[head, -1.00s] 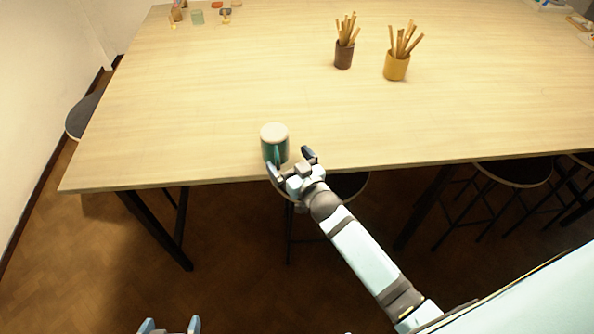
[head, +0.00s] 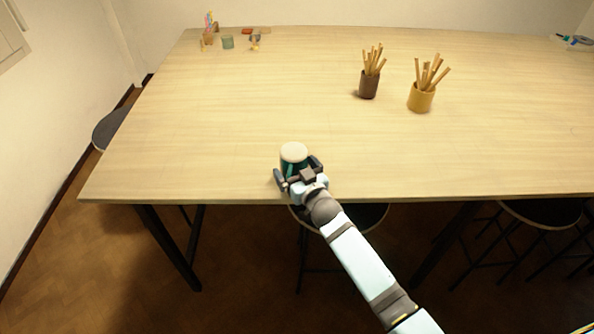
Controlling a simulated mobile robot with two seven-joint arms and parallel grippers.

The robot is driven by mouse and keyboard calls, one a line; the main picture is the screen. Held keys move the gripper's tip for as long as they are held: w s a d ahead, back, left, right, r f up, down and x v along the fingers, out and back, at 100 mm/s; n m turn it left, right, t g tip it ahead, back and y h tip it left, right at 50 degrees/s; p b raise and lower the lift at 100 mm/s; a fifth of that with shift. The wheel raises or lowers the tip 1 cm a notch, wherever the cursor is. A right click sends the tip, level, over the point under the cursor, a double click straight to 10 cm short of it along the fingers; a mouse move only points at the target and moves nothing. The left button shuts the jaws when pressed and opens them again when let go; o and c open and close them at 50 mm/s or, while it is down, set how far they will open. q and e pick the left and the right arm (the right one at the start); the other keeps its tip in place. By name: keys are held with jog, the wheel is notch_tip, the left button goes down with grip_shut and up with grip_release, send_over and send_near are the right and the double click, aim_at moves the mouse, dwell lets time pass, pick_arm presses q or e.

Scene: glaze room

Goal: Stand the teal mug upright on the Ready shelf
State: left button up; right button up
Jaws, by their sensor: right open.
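The teal mug (head: 287,166) stands on the table near its front edge. A pale, flat disc faces up on it and looks like its base, so the mug seems to be upside down. The handle side faces the front. My right gripper (head: 297,171) is open, with one finger on each side of the mug's front part; I cannot tell whether they touch it. The gripper hides the mug's lower front. My left gripper is out of view. I see no Ready shelf.
The wooden table (head: 200,130) is mostly bare. A dark brown pot (head: 368,88) and a yellow pot (head: 420,100) hold wooden tools. Small items, including a green cup (head: 228,42), stand at the far left. Stools (head: 540,212) sit beneath the front edge.

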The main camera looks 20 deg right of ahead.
jog(key=c, duration=0.8)
jog(key=shift+r, duration=0.1)
jog(key=shift+r+p, duration=1.2)
jog(key=shift+r, duration=0.05)
jog(key=s+d+p, duration=0.2)
jog(key=s+p, duration=0.2)
jog(key=s, duration=0.9)
jog(key=shift+s+d+p, duration=0.25)
jog(key=shift+s+p, duration=0.1)
jog(key=shift+s, duration=0.05)
